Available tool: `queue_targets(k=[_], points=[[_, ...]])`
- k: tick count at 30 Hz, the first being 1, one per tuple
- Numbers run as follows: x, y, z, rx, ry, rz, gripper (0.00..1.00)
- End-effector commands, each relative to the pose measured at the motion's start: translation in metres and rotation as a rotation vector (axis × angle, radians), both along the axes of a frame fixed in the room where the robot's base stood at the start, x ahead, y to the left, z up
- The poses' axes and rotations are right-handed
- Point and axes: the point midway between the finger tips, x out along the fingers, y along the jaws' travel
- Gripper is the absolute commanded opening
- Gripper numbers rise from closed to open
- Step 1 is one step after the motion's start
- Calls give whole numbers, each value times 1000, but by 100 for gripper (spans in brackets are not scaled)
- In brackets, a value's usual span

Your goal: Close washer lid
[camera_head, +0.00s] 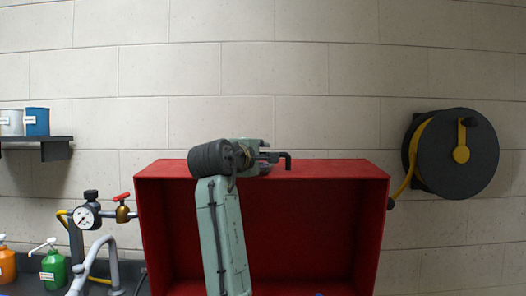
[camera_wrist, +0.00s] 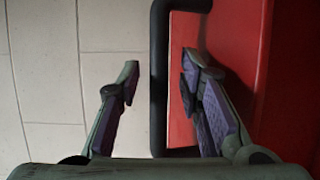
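The red washer lid (camera_head: 154,225) stands raised in the middle of the head view, its dark hollow inside facing me. Its top edge and side walls show; the lower part is cut off by the frame. It also shows as a red surface in the wrist view (camera_wrist: 238,50). A black bar handle (camera_wrist: 158,85) on the lid runs between my fingers in the wrist view. My gripper (camera_head: 268,158) is at the lid's top edge. Its two fingers stand apart, one on each side of the handle, with a gap on the left; contact on the right is unclear.
A sink counter with a pressure gauge (camera_head: 86,217), a faucet (camera_head: 97,262), a green bottle (camera_head: 53,270) and an orange bottle (camera_head: 6,265) is at the left. A shelf (camera_head: 38,142) holds cans. A black hose reel (camera_head: 462,154) hangs on the right wall.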

Motion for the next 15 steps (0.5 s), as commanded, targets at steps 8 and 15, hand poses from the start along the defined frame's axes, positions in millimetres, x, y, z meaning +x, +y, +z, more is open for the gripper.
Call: queue_targets(k=[8,15], points=[[1,-1,-1,0,0,0,33],[1,0,0,0,-1,0,17]])
